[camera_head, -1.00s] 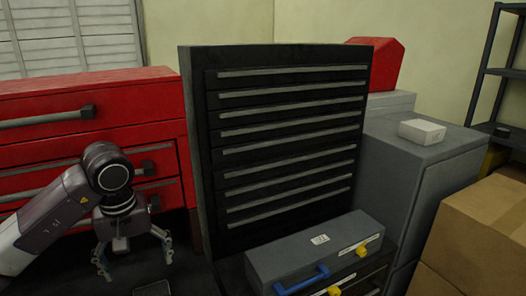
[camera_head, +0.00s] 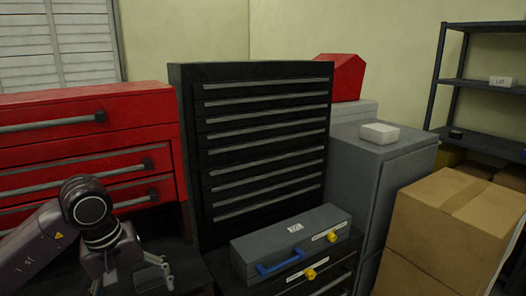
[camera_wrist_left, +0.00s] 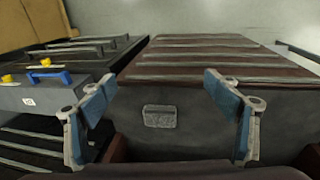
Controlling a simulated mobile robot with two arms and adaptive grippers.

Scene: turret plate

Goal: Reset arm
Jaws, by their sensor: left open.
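My left gripper (camera_head: 132,278) is at the lower left of the head view, in front of the red drawer cabinet (camera_head: 80,132) and left of the black drawer cabinet (camera_head: 185,150). Its fingers are spread, with nothing between them. In the left wrist view the two blue-padded fingers (camera_wrist_left: 158,82) are also wide apart and empty. Behind them is a dark cabinet face with a small grey plate (camera_wrist_left: 160,116); I see no contact with it. My right gripper is in neither view.
A grey case (camera_head: 275,240) with a blue handle and yellow latches sits right of the gripper; it also shows in the wrist view (camera_wrist_left: 45,97). Further right are a grey cabinet (camera_head: 360,185), cardboard boxes (camera_head: 445,225) and a dark shelf rack (camera_head: 437,80).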

